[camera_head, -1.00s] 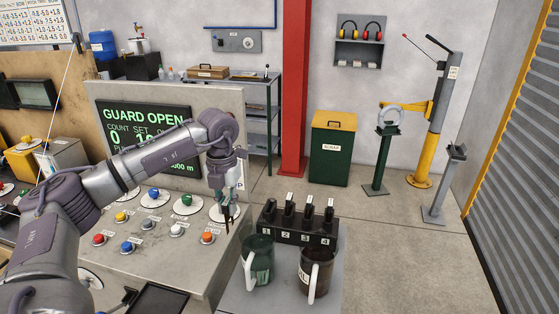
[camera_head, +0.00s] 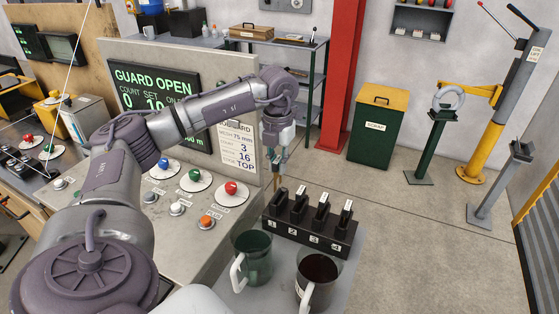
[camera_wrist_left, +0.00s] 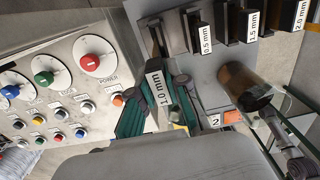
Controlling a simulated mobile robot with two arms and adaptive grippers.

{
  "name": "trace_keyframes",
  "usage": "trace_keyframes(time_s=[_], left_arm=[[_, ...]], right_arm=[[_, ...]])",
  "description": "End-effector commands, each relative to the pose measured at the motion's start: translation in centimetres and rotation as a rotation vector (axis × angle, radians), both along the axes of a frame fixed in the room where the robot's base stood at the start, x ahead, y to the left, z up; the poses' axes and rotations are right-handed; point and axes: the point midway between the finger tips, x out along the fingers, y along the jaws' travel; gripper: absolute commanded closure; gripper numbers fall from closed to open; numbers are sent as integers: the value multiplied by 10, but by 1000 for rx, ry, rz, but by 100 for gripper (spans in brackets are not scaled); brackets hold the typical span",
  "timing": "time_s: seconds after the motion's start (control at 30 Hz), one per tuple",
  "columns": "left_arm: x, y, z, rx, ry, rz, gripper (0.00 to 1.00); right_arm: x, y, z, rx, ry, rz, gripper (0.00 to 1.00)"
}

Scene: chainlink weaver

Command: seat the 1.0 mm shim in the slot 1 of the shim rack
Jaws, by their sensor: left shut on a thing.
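My left gripper (camera_head: 277,183) points down just behind the left end of the black shim rack (camera_head: 318,236), near slot 1. In the left wrist view its dark green fingers (camera_wrist_left: 165,102) are shut on a dark shim labelled 1.0 mm (camera_wrist_left: 158,90). The rack has numbers 1 to 4 on its front. In the left wrist view shims labelled 0.5 mm (camera_wrist_left: 205,38), 1.5 mm (camera_wrist_left: 252,25) and 2.0 mm (camera_wrist_left: 299,15) stand in it. I cannot tell whether the held shim touches the rack, and the inside of slot 1 is hidden. My right gripper is not in view.
A green mug (camera_head: 254,262) and a dark brown mug (camera_head: 318,280) stand close in front of the rack. The control panel, with a red button (camera_head: 231,189) and other buttons, is to the left. A green bin (camera_head: 378,128) stands behind on open floor.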

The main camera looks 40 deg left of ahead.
Motion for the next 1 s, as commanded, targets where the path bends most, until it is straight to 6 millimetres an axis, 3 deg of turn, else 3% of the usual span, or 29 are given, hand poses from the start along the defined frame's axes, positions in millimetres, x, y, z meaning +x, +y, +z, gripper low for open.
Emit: trace_keyframes(time_s=[0.37,0.73,1.0], left_arm=[[0,0,-42,0,1,1,100],[0,0,-59,0,0,0,100],[0,0,-58,0,0,0,100]], right_arm=[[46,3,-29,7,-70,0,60],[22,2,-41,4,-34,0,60],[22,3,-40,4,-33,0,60]])
